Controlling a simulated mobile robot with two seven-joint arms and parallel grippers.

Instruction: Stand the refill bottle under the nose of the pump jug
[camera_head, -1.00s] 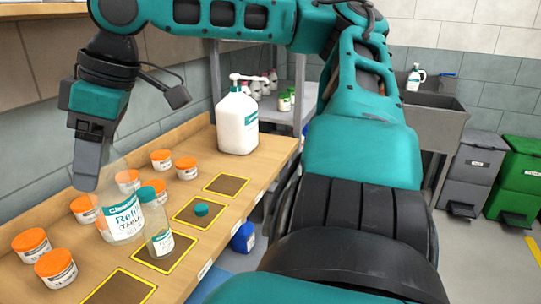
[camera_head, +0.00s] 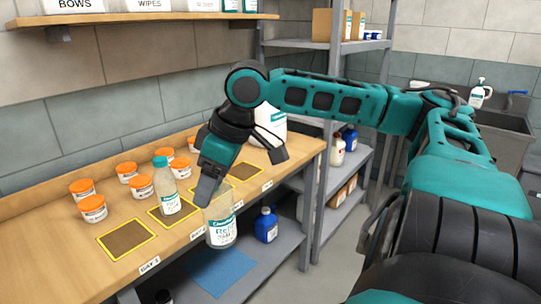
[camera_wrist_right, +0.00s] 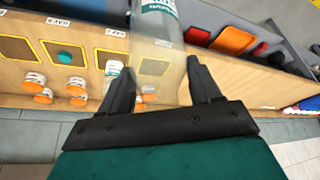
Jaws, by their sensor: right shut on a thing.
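My right gripper (camera_head: 207,198) is shut on the clear refill bottle (camera_head: 222,236), which has a teal and white label. In the head view the bottle hangs roughly upright in front of the bench edge. In the right wrist view it shows between the fingers (camera_wrist_right: 157,80), and its label end (camera_wrist_right: 157,12) runs out of the top of the picture. The white pump jug (camera_head: 272,122) stands on the bench behind my right arm. The arm hides part of the jug and its nose. My left gripper is in neither view.
A smaller clear bottle with a teal cap (camera_head: 168,190) stands on a yellow-edged mat. Several orange-lidded jars (camera_head: 92,207) stand behind it. A bare mat (camera_head: 127,237) lies at the near left. A blue jug (camera_head: 266,225) stands below the bench.

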